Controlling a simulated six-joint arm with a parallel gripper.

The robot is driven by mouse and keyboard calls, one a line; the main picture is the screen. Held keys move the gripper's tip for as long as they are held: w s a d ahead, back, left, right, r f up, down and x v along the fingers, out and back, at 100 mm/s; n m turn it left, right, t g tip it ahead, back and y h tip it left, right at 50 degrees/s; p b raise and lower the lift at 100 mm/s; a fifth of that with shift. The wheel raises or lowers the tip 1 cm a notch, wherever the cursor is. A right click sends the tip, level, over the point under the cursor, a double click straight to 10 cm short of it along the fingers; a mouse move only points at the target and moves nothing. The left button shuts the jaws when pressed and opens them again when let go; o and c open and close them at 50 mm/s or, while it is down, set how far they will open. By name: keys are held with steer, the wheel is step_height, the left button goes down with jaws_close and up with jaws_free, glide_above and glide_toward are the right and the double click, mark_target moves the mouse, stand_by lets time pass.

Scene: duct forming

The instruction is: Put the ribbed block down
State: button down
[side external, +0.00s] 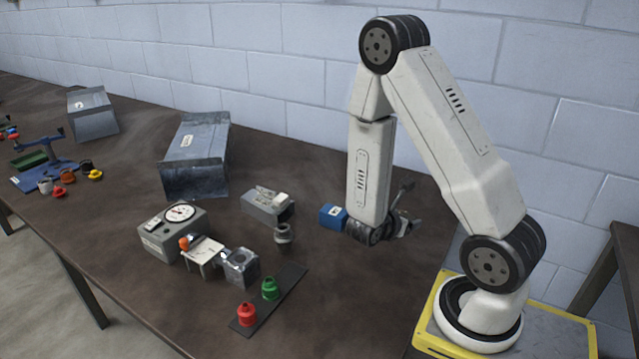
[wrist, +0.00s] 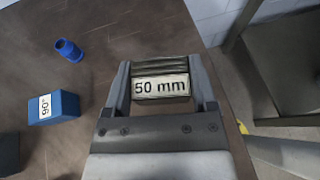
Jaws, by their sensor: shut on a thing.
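My gripper (wrist: 161,78) is shut on the ribbed block (wrist: 160,70), a dark olive-grey piece with ridges along its top and a pale label reading "50 mm". A finger presses each side of it. In the side external view my gripper (side external: 404,222) is low over the right part of the table, just right of my wrist joint. The block cannot be made out clearly there, and I cannot tell whether its underside touches the table.
A blue block (wrist: 54,107) marked "90°" and a blue cylinder (wrist: 68,50) are left of my gripper. The table edge is close on the right. A grey gauge box (side external: 172,235), a metal duct piece (side external: 196,160) and a red and green button strip (side external: 283,297) stand farther left.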

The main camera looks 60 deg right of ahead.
mark_target(369, 254)
steer(key=w+a+f+n+t, duration=0.1)
steer(key=w+f+n+t, duration=0.1)
steer(key=w+n+t, duration=0.5)
steer(key=shift+w+t+y, duration=0.2)
steer(key=shift+t+y, duration=0.1)
steer(key=shift+t, duration=0.3)
steer(key=shift+f, duration=0.1)
steer(key=shift+f, duration=1.8)
steer(key=shift+f, duration=0.1)
steer(key=shift+f, duration=1.95)
steer(key=shift+f, duration=0.55)
